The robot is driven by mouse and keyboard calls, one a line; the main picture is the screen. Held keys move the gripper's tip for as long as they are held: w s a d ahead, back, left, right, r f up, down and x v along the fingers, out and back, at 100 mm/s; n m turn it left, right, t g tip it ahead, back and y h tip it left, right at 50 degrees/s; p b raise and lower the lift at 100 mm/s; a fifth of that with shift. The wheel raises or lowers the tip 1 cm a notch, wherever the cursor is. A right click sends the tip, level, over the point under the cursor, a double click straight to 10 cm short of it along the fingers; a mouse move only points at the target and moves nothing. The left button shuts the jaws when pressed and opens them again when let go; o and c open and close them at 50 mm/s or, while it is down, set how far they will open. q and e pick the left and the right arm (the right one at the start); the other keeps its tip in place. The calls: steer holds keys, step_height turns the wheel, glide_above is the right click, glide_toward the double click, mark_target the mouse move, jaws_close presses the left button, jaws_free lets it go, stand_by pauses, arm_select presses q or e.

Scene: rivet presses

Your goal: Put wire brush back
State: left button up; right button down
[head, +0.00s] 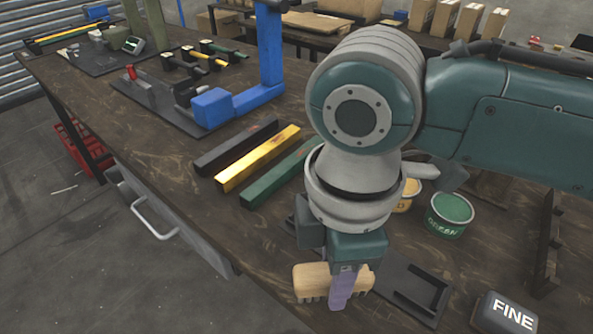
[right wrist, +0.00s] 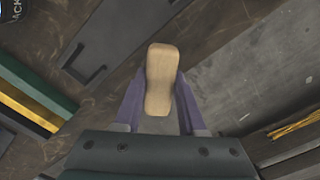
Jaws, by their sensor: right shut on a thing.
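The wire brush (head: 308,281) is a pale wooden block with short bristle tufts along its underside. It is near the front of the workbench in the head view. My right gripper (head: 340,292) points down with its purple fingers across the block, shut on it. In the right wrist view the wooden block (right wrist: 160,80) sits between the two purple fingers (right wrist: 158,108). I cannot tell how high it is above the surface. A dark flat holder (head: 428,292) with a raised bracket lies just right of the brush. My left gripper is out of view.
Black (head: 236,146), yellow (head: 258,158) and green (head: 282,174) bars lie behind and left of my right gripper. A green can (head: 450,214) and a block marked FINE (head: 503,313) are to the right. A blue press frame (head: 245,100) stands farther back. The workbench's left front is clear.

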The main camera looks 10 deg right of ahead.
steer(key=shift+f, duration=1.1)
steer(key=shift+f, duration=0.15)
steer(key=shift+c, duration=2.4)
jaws_free()
